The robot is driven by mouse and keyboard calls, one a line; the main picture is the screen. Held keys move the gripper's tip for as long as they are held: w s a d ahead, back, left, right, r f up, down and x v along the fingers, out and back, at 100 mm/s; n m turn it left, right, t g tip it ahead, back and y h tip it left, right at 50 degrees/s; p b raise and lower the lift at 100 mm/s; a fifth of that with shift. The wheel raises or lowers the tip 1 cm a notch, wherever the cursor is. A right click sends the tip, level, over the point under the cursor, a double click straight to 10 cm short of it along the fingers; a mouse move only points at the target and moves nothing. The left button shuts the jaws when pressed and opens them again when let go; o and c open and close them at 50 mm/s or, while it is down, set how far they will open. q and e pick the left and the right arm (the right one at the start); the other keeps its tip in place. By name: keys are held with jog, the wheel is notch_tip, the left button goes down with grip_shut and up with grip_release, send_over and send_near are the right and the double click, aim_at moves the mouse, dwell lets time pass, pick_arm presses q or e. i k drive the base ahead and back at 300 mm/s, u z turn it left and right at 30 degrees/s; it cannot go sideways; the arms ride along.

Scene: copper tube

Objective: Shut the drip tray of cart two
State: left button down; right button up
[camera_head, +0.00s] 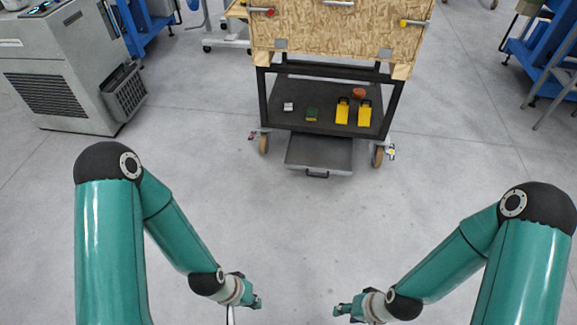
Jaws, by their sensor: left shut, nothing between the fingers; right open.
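The cart (266,103) stands ahead of me, with a wooden panel above and a dark lower shelf. Its grey drip tray (318,152) sticks out toward me below the lower shelf, pulled out. The tray has a dark handle (317,175) on its front. No label shows whether this is cart two. My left gripper (257,302) is shut and empty, low in the view and well short of the tray. My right gripper (338,309) is open and empty, also low and apart from the tray. The fingers of both are small in the picture.
On the lower shelf are yellow items (342,111), a green block (312,114) and a reddish object (358,93). Casters (378,157) stand beside the tray. A grey machine (60,80) stands at left, blue frames (548,50) at right. The floor between me and the cart is clear.

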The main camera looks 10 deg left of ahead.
aim_at(307, 151)
jog(key=u, duration=0.35)
jog(key=i, duration=1.9)
jog(key=z, duration=0.4)
